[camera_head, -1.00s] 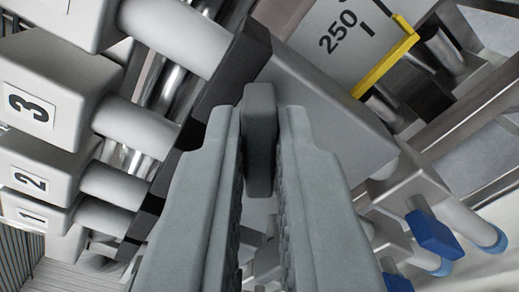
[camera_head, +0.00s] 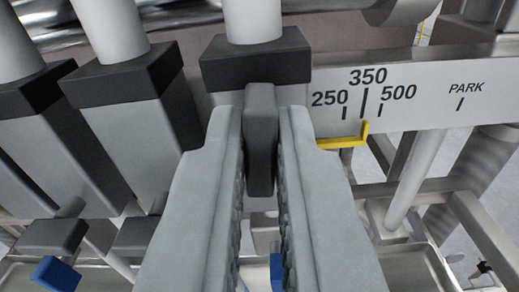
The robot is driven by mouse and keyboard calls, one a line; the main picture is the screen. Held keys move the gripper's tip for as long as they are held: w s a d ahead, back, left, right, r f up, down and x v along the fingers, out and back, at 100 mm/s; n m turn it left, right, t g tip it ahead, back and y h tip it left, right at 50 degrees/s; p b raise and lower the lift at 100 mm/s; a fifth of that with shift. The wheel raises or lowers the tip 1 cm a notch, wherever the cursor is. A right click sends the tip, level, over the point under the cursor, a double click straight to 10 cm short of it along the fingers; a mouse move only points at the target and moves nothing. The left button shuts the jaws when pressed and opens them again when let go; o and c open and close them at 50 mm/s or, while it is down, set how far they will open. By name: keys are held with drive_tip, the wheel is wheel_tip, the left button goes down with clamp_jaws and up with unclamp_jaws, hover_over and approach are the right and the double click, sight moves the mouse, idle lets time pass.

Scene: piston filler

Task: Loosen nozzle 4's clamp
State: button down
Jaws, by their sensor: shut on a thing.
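My gripper (camera_head: 259,125) is in the middle of the view, its two grey fingers shut on a dark grey clamp handle (camera_head: 261,97). The handle stands upright in the picture, in front of the block under a dark collar (camera_head: 256,62) on a white cylinder (camera_head: 252,18). The fingers hide most of this block and the nozzle below. No nozzle number shows now, so I cannot read this one as 4.
Two similar dark-collared blocks (camera_head: 115,105) (camera_head: 40,125) stand close on the left. A scale plate (camera_head: 430,100) marked 250, 350, 500 and PARK with a yellow pointer (camera_head: 345,141) is on the right. Blue tips (camera_head: 55,273) and a metal tray (camera_head: 420,268) are low down.

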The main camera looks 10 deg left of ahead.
drive_tip(key=shift+n, duration=0.6)
drive_tip(key=c, duration=1.5)
unclamp_jaws()
drive_tip(key=s, duration=0.5)
drive_tip(key=s+d, duration=0.1)
drive_tip(key=s, duration=1.1)
drive_tip(key=shift+s+d, duration=0.2)
drive_tip(key=shift+w+a+f, duration=0.1)
